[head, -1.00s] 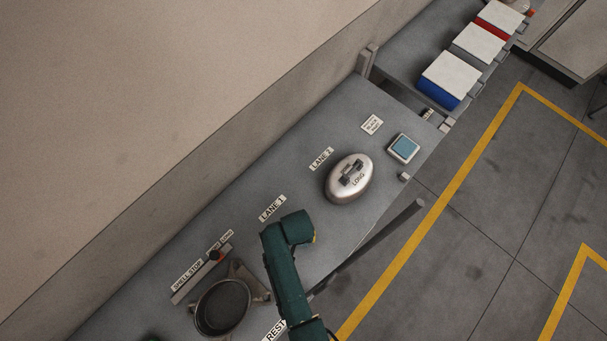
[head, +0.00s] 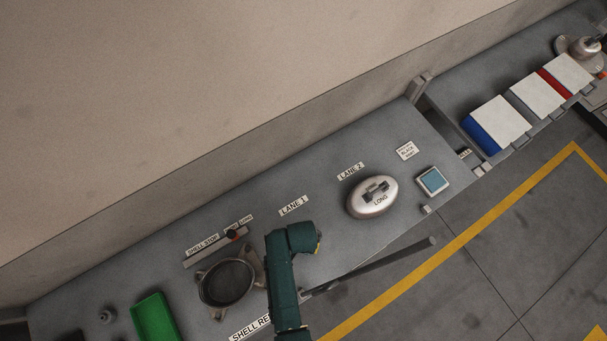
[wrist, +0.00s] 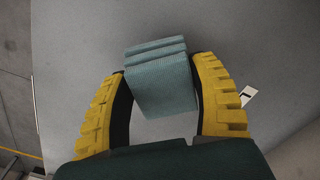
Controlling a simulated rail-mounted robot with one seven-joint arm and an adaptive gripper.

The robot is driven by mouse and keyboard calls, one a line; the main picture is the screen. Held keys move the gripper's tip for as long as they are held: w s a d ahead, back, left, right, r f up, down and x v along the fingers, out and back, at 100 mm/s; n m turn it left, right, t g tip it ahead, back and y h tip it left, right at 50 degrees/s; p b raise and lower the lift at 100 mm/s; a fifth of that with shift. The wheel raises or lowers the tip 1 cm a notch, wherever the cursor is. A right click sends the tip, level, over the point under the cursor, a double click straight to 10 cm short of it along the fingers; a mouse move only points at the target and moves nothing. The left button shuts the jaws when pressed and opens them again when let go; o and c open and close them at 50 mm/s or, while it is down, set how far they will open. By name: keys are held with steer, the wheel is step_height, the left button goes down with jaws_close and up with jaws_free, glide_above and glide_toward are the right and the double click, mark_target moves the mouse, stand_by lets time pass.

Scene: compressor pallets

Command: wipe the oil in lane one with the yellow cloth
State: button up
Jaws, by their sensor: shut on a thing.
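My gripper (wrist: 162,72) has yellow ribbed fingers and is shut on a folded blue-green cloth (wrist: 165,85); the cloth does not look yellow. It hangs in several layers between the fingers above a grey surface. No yellow cloth shows. I cannot make out any oil in lane one; my arm covers part of that area.
A silver oval shell marked LONG (head: 372,198) stands by the LANE 2 label (head: 351,171). A blue pad in a pale tray (head: 445,187) is right of it. A dark round housing (head: 227,283) and a green tray (head: 155,318) are at left. Blue, grey and red bins stand beyond.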

steer(key=shift+r+p, duration=1.15)
steer(key=shift+r, duration=0.45)
steer(key=shift+r, duration=0.1)
step_height(320, 180, up, 3)
steer(key=p, duration=0.3)
steer(key=shift+w, duration=0.1)
